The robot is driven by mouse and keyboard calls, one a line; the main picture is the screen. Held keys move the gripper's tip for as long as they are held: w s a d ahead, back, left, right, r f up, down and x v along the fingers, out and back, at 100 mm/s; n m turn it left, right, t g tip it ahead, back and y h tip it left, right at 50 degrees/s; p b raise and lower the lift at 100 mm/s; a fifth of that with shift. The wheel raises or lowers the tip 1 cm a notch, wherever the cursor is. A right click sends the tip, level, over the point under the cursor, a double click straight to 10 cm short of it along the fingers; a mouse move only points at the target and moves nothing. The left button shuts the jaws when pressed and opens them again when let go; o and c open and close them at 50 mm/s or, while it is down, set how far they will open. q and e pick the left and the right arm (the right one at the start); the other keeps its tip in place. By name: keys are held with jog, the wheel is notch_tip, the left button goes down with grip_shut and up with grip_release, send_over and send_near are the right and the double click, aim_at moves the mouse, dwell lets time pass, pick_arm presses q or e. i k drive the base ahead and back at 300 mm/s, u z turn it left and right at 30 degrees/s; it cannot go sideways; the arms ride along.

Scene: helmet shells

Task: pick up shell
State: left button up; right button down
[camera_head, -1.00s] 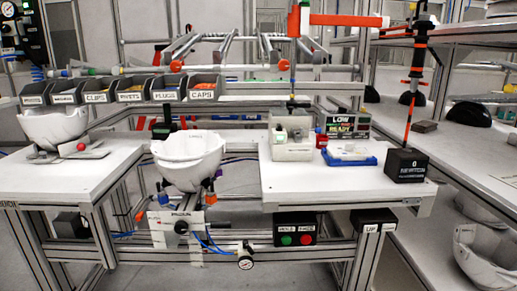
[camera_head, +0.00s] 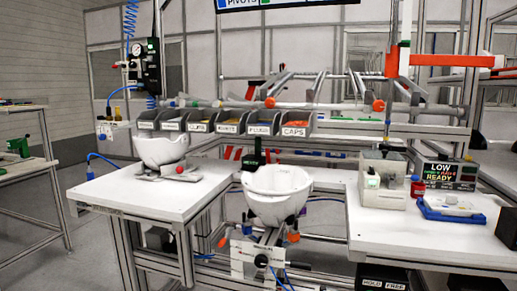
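One white helmet shell (camera_head: 160,149) sits open side up on a small grey stand on the left white table. A second white shell (camera_head: 278,193) sits open side up in a fixture in the gap between the left and right tables. Neither of my grippers is in view, and nothing of my arms shows near the shells.
The left white table (camera_head: 125,195) has bare room in front of its stand. The right table (camera_head: 400,235) holds a beige device (camera_head: 384,190), a blue tray (camera_head: 450,213) and a dark box at the right edge. A row of labelled bins (camera_head: 228,124) hangs behind the shells.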

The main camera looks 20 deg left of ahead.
aim_at(274, 193)
jog(key=u, duration=0.4)
jog(key=k, duration=0.5)
jog(key=u, duration=1.3)
jog(key=i, duration=1.2)
jog(key=z, duration=0.85)
